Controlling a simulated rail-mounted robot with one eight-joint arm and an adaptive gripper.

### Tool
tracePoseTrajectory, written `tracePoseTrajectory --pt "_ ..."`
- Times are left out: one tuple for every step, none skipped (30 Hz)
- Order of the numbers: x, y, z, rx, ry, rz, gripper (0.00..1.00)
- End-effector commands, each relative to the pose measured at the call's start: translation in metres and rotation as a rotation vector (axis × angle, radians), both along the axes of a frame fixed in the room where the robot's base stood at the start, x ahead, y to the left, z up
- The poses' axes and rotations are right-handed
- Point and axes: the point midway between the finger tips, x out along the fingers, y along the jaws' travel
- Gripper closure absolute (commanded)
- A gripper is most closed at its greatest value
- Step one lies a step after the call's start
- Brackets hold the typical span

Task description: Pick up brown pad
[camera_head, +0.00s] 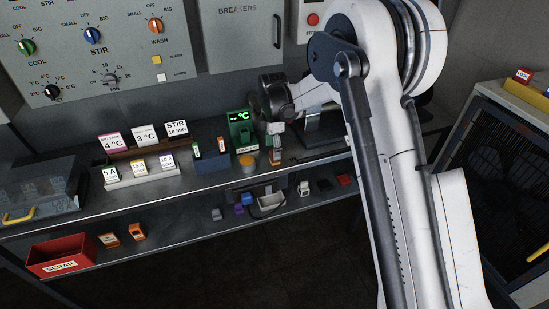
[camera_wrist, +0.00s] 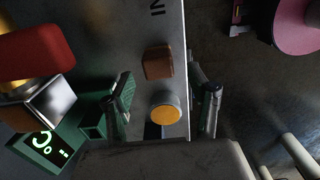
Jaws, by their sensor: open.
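The brown pad (camera_wrist: 158,62) is a small brown block on the grey shelf top, near its edge. In the wrist view it lies just ahead of and between my fingertips, apart from both. My gripper (camera_wrist: 160,88) is open and empty, with one finger on each side. In the head view my gripper (camera_head: 275,128) points down over the shelf, and a small brown piece (camera_head: 275,157) shows just under it. The gripper partly hides that area.
A round orange-yellow disc (camera_head: 247,160) is next to the pad; it also shows in the wrist view (camera_wrist: 164,114). A green °C meter (camera_head: 240,130) stands close behind. A red SCRAP bin (camera_head: 60,258) and several small parts sit on the lower shelf.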

Motion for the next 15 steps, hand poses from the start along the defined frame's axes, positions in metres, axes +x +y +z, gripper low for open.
tracePoseTrajectory --pt "0.001 -0.001 -0.007 0.0 0.0 -0.001 0.46" --pt "0.002 -0.002 -0.011 0.0 0.0 -0.001 0.46" --pt "0.003 -0.003 -0.017 0.0 0.0 -0.001 0.46" --pt "0.003 -0.004 -0.021 0.0 0.0 0.0 0.46" --pt "0.004 -0.005 -0.026 0.0 0.0 0.0 0.46" --pt "0.003 -0.005 -0.031 0.0 0.0 0.0 0.46" --pt "0.003 -0.005 -0.035 0.0 0.0 0.0 0.46" --pt "0.003 -0.005 -0.038 0.0 0.0 0.0 0.46" --pt "0.003 -0.005 -0.041 0.0 0.0 0.0 0.46" --pt "0.003 -0.005 -0.043 0.0 0.0 0.0 0.46" --pt "0.003 -0.005 -0.043 0.0 0.0 0.0 0.46" --pt "0.003 -0.005 -0.044 0.0 0.0 0.0 0.46" --pt "0.003 -0.005 -0.043 0.0 0.0 0.0 0.46" --pt "0.003 -0.005 -0.043 0.0 0.0 0.0 0.46" --pt "0.003 -0.005 -0.043 0.0 0.0 0.0 0.46"
